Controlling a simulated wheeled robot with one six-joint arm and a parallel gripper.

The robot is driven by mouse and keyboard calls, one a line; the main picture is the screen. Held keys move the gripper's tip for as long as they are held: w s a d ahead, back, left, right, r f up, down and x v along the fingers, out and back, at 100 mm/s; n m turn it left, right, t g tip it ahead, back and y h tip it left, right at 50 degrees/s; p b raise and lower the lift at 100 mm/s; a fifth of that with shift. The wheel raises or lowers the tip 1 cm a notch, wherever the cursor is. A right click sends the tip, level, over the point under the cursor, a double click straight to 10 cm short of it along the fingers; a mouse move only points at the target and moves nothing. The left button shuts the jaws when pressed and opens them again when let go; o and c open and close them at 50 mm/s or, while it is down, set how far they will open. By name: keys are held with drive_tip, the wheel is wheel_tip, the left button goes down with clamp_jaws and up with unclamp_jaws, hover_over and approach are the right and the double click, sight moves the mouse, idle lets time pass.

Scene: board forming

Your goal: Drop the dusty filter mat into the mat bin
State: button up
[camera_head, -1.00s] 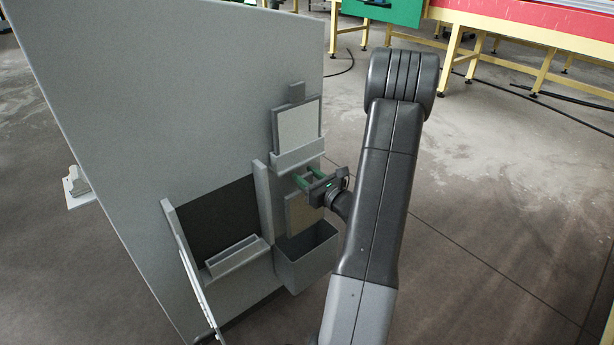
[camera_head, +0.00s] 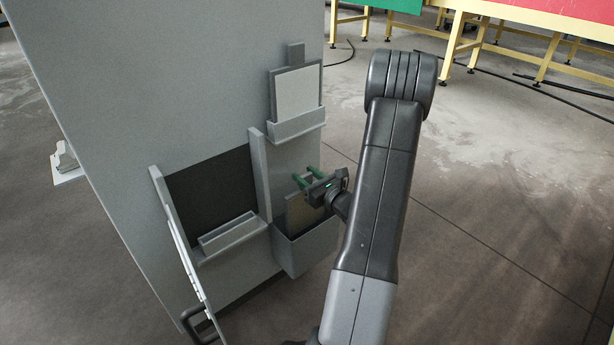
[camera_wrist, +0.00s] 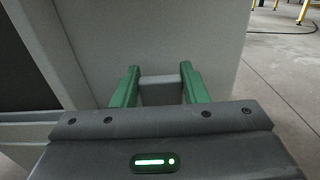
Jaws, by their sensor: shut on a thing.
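My gripper (camera_head: 306,180) is shut on the dusty filter mat (camera_head: 299,213), a tan panel in a grey frame, and holds it upright by its top. In the wrist view, a grey tab (camera_wrist: 160,91) sits between the green fingers. The mat bin (camera_head: 308,252) is a grey open-topped box low on the grey board's right side. The mat's lower part is hidden behind the bin's front rim and appears to be inside its mouth. The arm hides the bin's right end.
A pale mat (camera_head: 297,92) stands in a holder (camera_head: 297,125) above the bin. Left of the bin is a dark recess (camera_head: 212,195) with a hinged door (camera_head: 188,265) standing open. Open floor lies to the right.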

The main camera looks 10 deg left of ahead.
idle(0.3)
drive_tip(key=o, duration=1.1)
drive_tip(key=shift+s+d, duration=0.1)
drive_tip(key=shift+d, duration=0.05)
drive_tip(key=p+v, duration=0.3)
drive_tip(key=v, duration=1)
drive_tip(key=shift+s+d, duration=0.15)
drive_tip(key=shift+s, duration=0.05)
